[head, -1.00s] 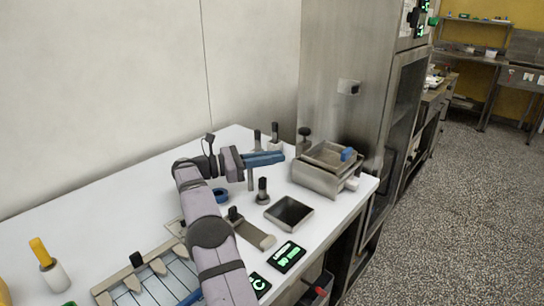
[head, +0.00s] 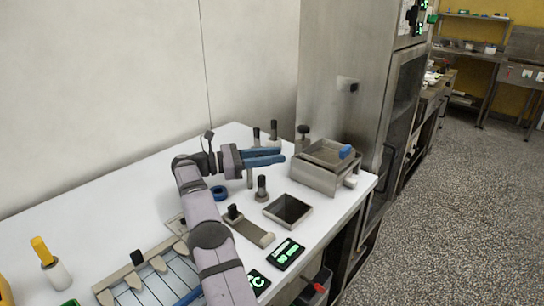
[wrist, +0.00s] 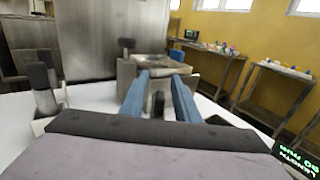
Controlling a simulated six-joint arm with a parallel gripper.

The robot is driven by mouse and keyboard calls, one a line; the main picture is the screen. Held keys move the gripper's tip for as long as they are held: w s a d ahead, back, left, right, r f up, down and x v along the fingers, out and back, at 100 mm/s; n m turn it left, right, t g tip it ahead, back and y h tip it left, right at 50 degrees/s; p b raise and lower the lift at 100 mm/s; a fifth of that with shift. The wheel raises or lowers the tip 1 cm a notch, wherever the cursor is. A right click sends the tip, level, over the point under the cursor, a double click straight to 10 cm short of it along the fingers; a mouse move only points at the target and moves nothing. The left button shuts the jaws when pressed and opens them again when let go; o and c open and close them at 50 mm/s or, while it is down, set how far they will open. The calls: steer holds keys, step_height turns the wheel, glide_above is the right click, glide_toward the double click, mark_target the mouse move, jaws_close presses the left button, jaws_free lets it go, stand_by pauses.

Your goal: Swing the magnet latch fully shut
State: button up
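My gripper (head: 282,156) is open and empty above the middle back of the white bench; its blue fingers also stand apart in the wrist view (wrist: 160,76). A dark upright post (wrist: 158,103) shows between and beyond the fingers, with no clear contact. Black-capped posts (head: 273,131) stand behind the gripper, and a black-knobbed post on a round base (head: 262,188) stands in front of it.
A metal box (head: 318,178) with a blue handle stands right of the gripper, near a steel cabinet (head: 345,60). The left back bench is clear.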

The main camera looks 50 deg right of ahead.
stand_by(0.3)
step_height(320, 180, up, 10)
steer(key=p, duration=0.7)
